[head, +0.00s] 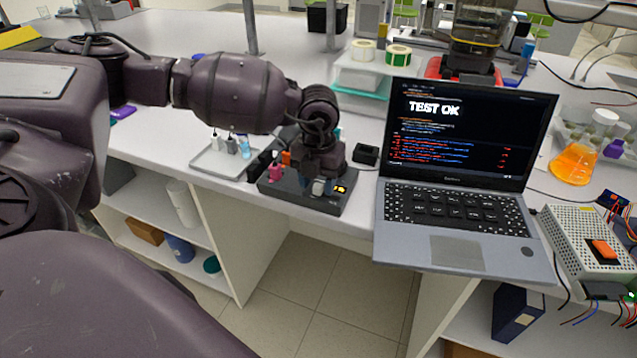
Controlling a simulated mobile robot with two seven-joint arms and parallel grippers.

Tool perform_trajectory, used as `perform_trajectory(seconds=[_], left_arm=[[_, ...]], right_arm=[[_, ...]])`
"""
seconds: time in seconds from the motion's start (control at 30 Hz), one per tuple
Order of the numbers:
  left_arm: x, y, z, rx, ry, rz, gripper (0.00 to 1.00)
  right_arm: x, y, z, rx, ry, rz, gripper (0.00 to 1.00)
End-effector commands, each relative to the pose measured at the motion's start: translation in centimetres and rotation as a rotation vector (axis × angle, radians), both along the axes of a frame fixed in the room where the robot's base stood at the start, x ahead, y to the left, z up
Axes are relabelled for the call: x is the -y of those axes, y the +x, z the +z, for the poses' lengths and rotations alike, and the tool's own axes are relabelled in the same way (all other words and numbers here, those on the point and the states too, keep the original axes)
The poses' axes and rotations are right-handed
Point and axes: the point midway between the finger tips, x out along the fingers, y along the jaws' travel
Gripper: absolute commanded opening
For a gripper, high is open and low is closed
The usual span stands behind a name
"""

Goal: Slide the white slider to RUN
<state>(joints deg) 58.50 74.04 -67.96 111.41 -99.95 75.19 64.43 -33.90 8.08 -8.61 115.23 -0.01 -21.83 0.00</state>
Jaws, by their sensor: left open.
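A dark rig box (300,198) lies near the front edge of the bench, left of the laptop. A small white piece, which looks like the white slider (318,187), shows on it right below my left gripper (317,178). The gripper points down over the box and is open. I cannot tell whether its fingers stand around the white piece or touch it. A pink part (275,173) and a small lit yellow display (341,189) are also on the box. The RUN marking cannot be read. My right gripper is out of view.
A laptop (455,205) showing "TEST OK" stands just right of the box. A shallow tray (205,163) with small bottles lies to the left. A small black block (366,154) is behind the box. A flask of orange liquid (573,165) stands far right.

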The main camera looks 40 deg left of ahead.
Motion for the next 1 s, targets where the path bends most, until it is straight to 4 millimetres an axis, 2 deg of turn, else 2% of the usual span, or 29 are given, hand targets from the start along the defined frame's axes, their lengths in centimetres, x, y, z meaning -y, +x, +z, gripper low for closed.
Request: perform_trajectory(seconds=[0.13, 0.4, 0.47, 0.7, 0.73, 1.0], left_arm=[[0.01, 0.01, -0.67, 0.001, 0.0, 0.0, 0.47], [0.01, 0.01, -0.74, 0.001, 0.0, 0.0, 0.47], [0.01, 0.01, -0.74, 0.001, 0.0, 0.0, 0.39], [0.01, 0.0, -0.73, 0.001, 0.0, 0.0, 0.02], [0.01, 0.0, -0.73, 0.001, 0.0, 0.0, 0.0], [0.6, 0.14, -0.73, 0.0, -0.002, -0.002, 0.0]], right_arm=[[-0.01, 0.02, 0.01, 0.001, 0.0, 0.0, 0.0], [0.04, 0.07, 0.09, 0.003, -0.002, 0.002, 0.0], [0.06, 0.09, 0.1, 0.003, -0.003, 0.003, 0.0], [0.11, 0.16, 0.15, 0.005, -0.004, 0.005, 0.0], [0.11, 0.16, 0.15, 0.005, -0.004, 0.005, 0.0], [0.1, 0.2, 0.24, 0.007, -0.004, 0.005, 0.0]])
